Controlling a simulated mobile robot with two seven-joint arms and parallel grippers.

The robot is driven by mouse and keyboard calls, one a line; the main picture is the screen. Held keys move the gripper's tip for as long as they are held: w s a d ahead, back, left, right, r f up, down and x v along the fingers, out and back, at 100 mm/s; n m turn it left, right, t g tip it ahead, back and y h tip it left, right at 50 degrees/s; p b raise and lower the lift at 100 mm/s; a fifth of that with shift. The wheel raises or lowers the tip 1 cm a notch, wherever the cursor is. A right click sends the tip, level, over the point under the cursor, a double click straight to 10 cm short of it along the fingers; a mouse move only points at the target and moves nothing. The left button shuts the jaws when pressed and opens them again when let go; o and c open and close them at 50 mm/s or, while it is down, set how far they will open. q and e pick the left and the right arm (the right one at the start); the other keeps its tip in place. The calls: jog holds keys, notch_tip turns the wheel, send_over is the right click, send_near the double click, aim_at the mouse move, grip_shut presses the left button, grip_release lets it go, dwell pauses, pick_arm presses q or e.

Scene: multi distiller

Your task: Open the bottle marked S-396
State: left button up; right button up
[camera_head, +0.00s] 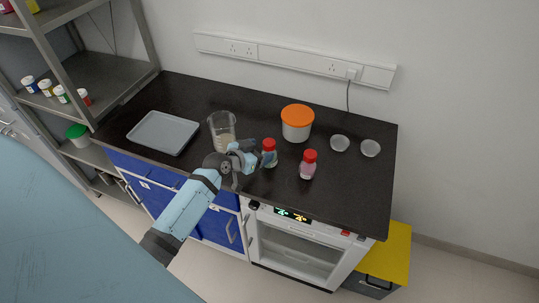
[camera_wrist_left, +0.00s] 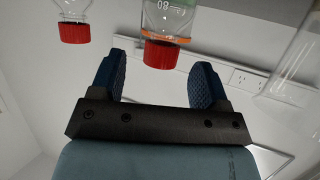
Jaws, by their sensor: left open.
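Two small clear bottles with red caps stand on the dark counter. One bottle (camera_head: 270,149) is at my left gripper (camera_head: 257,153); the other bottle (camera_head: 310,165) is to its right, with pinkish contents. In the left wrist view, which looks upside down, a red-capped bottle (camera_wrist_left: 160,52) with green print shows between the open fingers of the left gripper (camera_wrist_left: 158,78). No finger visibly touches it. The second bottle (camera_wrist_left: 74,30) shows to the left there. The marking S-396 is not legible on either bottle. My right gripper is not in view.
A glass beaker (camera_head: 222,130) stands close behind the left gripper, and a white tub with an orange lid (camera_head: 297,122) stands behind the bottles. A grey tray (camera_head: 163,133) is at left, two small glass dishes (camera_head: 340,144) at right. The counter's front right is clear.

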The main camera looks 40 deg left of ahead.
aim_at(265, 147)
pick_arm(q)
jog(key=x, duration=0.1)
jog(key=p+x, duration=0.1)
jog(key=x, duration=0.3)
jog(key=shift+w+r, duration=0.2)
jog(key=shift+w, duration=0.1)
jog(key=c, duration=1.1)
